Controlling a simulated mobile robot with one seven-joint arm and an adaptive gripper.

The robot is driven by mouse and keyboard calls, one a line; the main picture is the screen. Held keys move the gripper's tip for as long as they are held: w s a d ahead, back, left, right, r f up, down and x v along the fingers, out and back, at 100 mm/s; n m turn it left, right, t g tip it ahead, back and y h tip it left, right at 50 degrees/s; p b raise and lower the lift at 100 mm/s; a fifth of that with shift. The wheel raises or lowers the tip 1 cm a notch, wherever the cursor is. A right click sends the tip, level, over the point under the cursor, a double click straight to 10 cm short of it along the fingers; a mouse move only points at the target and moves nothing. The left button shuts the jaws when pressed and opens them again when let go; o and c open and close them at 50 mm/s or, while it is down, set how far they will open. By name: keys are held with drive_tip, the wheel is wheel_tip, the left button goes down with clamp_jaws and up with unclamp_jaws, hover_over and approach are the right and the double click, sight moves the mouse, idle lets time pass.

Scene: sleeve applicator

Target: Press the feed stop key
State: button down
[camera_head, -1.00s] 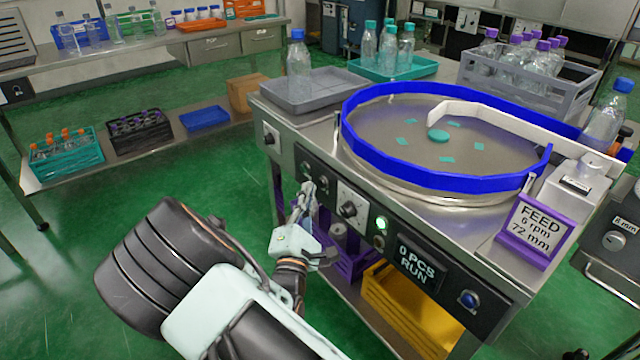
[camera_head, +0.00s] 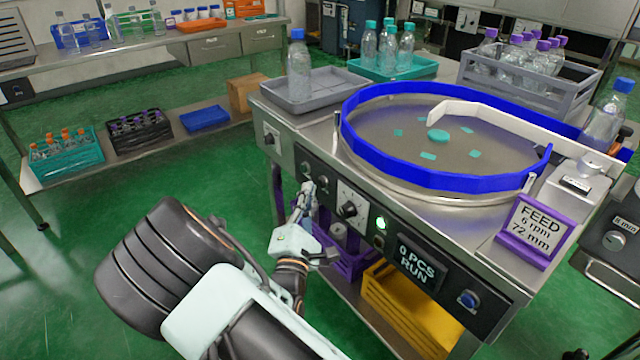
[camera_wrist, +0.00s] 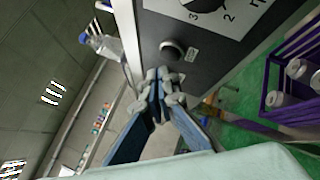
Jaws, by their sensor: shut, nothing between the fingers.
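The control panel (camera_head: 410,262) is the dark front strip of the steel machine. A round black key (camera_wrist: 172,50) with a small white label (camera_wrist: 191,54) shows in the wrist view; the label is too small to read, so I cannot tell whether it is the feed stop key. My gripper (camera_wrist: 160,76) is shut and empty, its fingertips just beside this key; I cannot tell whether they touch. In the head view my gripper (camera_head: 309,187) is at the panel's left part and partly covers the small controls there.
A numbered dial (camera_head: 349,210) sits right of my gripper, then a lit green lamp (camera_head: 381,223), a display (camera_head: 416,264) reading "0 PCS RUN" and a blue knob (camera_head: 469,300). A blue-rimmed turntable (camera_head: 430,178) stands above. Purple (camera_head: 345,262) and yellow (camera_head: 405,315) crates are below.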

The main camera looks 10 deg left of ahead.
drive_tip(key=shift+w+d, duration=0.1)
drive_tip(key=shift+w, duration=0.05)
drive_tip(key=shift+w+d, duration=0.15)
drive_tip(key=shift+w, duration=0.05)
idle(0.3)
drive_tip(key=shift+w+d, duration=0.3)
idle(1.0)
drive_tip(key=shift+s+a+p, duration=0.35)
drive_tip(key=shift+s+a, duration=0.2)
drive_tip(key=shift+s, duration=0.1)
drive_tip(key=s+a, duration=0.3)
drive_tip(key=shift+s+a, duration=0.1)
drive_tip(key=shift+s, duration=0.3)
idle(0.7)
